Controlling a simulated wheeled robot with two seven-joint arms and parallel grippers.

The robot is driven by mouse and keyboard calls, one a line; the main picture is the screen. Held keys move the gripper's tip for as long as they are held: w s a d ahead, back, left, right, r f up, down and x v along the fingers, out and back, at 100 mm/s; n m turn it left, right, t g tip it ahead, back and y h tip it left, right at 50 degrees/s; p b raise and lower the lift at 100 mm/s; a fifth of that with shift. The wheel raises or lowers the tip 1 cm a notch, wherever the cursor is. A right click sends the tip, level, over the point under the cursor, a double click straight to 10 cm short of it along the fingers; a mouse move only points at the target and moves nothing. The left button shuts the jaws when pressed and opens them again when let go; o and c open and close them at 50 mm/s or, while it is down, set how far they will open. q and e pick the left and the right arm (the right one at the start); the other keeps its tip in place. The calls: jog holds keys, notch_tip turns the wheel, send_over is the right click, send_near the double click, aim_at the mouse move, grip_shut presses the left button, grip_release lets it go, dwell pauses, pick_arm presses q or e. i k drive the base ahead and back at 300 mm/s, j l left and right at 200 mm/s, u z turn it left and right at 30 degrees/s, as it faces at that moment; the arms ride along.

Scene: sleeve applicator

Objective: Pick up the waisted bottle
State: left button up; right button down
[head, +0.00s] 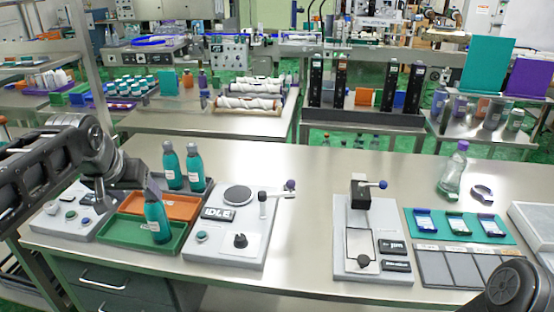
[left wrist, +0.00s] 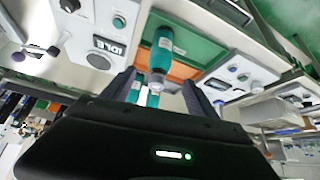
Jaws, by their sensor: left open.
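A teal bottle (head: 157,222) with a white label stands in the green tray (head: 122,237); a narrowing at its middle is hard to make out. My left gripper (head: 152,188) is just above it, pointing down, and hides its top. In the left wrist view the bottle (left wrist: 162,48) shows with its neck toward my open left gripper (left wrist: 158,92), between the lines of the two fingers. I cannot tell whether a finger touches it. Two similar teal bottles (head: 194,168) stand upright in a dark tray behind. My right gripper is not in view.
An orange tray (head: 150,204) adjoins the green tray. A device marked IDLE (head: 217,213) stands close to its right. A clear greenish bottle (head: 452,172) stands farther right. A black clamp fixture (head: 368,235) stands mid-table. The table (head: 310,190) is clear between the devices.

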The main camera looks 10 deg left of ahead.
aim_at(457, 162)
jog(key=i+l+z, duration=0.25)
jog(key=l, duration=0.4)
jog(key=i+l+z, duration=0.3)
jog(key=l, duration=0.35)
jog(key=i+l+z, duration=0.25)
jog(key=i+l, duration=0.25)
